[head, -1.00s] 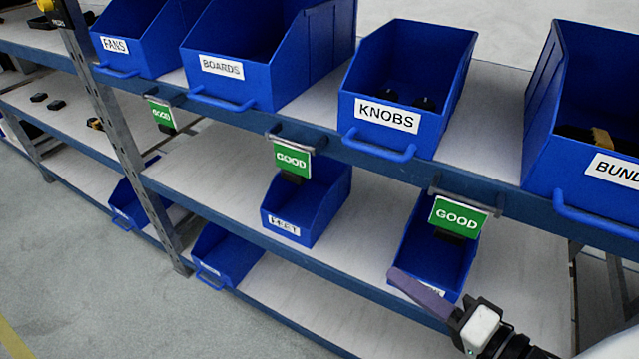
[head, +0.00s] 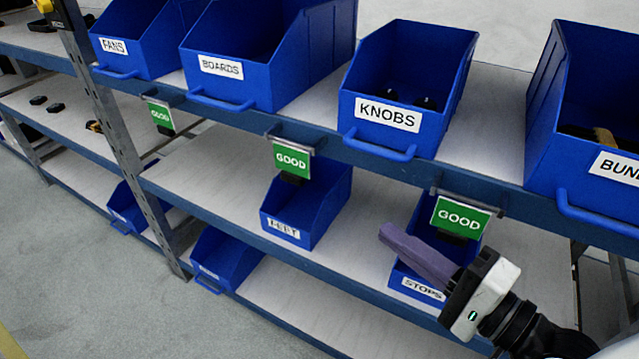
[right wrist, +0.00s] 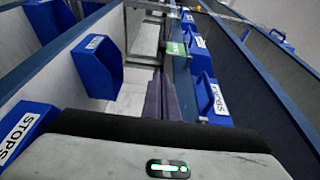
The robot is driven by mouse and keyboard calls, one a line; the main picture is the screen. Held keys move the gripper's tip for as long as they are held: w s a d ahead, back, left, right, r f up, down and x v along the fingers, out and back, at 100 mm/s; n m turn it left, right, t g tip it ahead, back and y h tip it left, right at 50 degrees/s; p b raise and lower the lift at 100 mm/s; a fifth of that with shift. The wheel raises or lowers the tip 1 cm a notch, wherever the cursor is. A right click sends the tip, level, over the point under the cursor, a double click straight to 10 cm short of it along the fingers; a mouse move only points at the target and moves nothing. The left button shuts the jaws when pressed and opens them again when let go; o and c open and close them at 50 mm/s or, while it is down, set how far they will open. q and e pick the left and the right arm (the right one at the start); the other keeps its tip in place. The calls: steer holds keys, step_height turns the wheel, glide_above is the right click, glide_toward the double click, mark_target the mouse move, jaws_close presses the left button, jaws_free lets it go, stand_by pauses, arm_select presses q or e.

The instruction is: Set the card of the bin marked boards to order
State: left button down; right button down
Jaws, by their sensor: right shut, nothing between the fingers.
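The blue bin marked boards (head: 230,85) stands on the upper shelf in the head view, and no contents show inside it. A green card reading GOOD (head: 291,160) hangs from a holder on the shelf's front rail, below and right of that bin. My right gripper (head: 388,236) is shut and empty, its purple fingers pointing left in front of the stops bin. It is apart from the card, to its lower right. In the right wrist view the shut fingers (right wrist: 160,95) point toward a green card (right wrist: 176,48); I cannot tell which one. My left gripper is not in view.
Two other GOOD cards hang on the rail, one at left (head: 161,116) and one near my right gripper (head: 461,215). The knobs bin (head: 376,150) is on the upper shelf. A metal upright (head: 130,160) stands left.

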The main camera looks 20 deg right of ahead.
steer(key=b, duration=0.1)
glide_toward(292, 165)
steer(key=w+f, duration=0.3)
steer(key=w, duration=0.4)
steer(key=shift+d+f, duration=0.2)
steer(key=shift+d, duration=0.15)
steer(key=shift+w, duration=0.1)
steer(key=shift+a, duration=0.1)
